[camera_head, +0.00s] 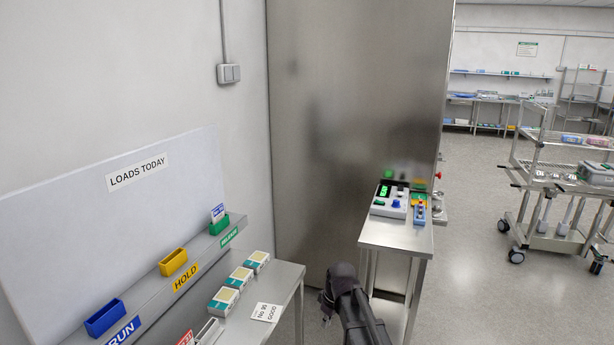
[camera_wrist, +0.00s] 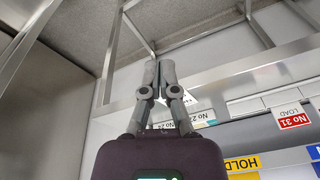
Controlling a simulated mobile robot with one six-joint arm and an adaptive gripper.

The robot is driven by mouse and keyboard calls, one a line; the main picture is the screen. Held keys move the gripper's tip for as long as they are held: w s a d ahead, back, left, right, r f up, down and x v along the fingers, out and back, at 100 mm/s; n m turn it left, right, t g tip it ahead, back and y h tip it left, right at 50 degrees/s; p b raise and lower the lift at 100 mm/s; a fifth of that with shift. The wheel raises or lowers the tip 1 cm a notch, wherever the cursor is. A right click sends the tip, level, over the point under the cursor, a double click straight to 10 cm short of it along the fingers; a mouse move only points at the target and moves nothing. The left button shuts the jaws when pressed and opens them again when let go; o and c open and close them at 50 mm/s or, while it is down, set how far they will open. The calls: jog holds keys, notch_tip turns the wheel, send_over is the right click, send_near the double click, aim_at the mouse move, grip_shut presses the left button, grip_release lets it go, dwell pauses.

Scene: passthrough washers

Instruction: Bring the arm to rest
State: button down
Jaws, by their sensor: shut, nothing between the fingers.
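My gripper (camera_wrist: 159,65) shows in the wrist view with its two grey fingers together and nothing between them. It is clear of the shelf and the cards behind it. In the head view my dark arm (camera_head: 352,305) rises at the bottom centre, in the gap between the left bench and the small steel stand. I cannot make out the fingertips in the head view.
The left bench (camera_head: 290,277) carries blue (camera_head: 104,318), yellow (camera_head: 173,262) and green (camera_head: 219,224) holders, small boxes and a card (camera_head: 267,312). A steel panel (camera_head: 350,130) stands behind. Open floor and a cart (camera_head: 560,235) lie right.

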jog(key=s+d+m+h, duration=0.2)
jog(key=s+d+m, duration=0.7)
jog(key=s, duration=0.6)
jog(key=shift+s+d+f+g, duration=0.2)
jog(key=shift+d+g, duration=0.2)
jog(key=shift+d, duration=0.85)
